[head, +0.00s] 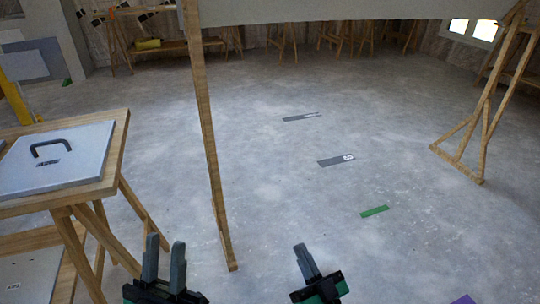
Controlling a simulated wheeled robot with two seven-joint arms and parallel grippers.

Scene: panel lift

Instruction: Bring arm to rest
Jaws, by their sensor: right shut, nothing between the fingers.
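My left gripper (164,262) is at the bottom of the head view, left of centre. Its two grey fingers point up and stand apart with a gap between them, and nothing shows in the gap. My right gripper (306,260) is at the bottom, right of centre. Its fingers are together and hold nothing. Both grippers are over the bare floor, clear of the wooden table on the left. The rest of both arms is out of view.
A wooden trestle table (118,150) at left carries a grey panel (85,160) with a black handle (52,150). A wooden post (205,130) stands just ahead, and a wooden trestle (485,120) at right. A large pale board (330,10) spans the top. The floor between is clear apart from flat markings.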

